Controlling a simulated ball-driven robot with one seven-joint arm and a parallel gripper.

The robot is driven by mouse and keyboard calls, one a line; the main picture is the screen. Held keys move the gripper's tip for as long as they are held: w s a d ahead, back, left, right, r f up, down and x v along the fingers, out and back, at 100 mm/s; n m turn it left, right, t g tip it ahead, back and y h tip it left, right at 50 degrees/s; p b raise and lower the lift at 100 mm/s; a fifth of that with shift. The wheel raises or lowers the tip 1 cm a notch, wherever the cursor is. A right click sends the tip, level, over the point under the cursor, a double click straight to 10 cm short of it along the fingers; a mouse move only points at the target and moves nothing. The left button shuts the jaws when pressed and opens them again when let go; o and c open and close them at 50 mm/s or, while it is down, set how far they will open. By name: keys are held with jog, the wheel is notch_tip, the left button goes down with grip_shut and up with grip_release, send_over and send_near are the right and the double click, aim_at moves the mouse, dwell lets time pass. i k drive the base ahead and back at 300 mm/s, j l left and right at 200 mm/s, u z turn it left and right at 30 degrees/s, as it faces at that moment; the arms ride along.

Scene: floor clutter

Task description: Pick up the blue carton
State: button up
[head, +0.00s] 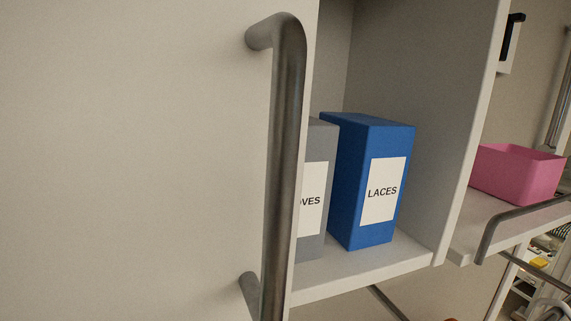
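The blue carton (343,190) stands upright on a pale shelf inside an open cabinet, right of the picture's middle in the head view. A white label on its front reads "LACES". Its right side and top are clear of other things. A grey carton (318,151) stands close at its left, with a label ending in "OVES". The cabinet door and its handle hide part of the grey carton. My gripper does not show in this view.
A pale door (130,160) with a thick metal bar handle (287,150) fills the left and stands in front of the shelf's left part. The cabinet side wall (466,120) bounds the right. Beyond it sits a pink bin (515,178) near another metal handle (490,240).

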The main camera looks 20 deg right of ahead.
aim_at(374, 155)
jog(key=l, duration=0.6)
jog(key=i+l+u, duration=0.15)
jog(key=l, duration=0.5)
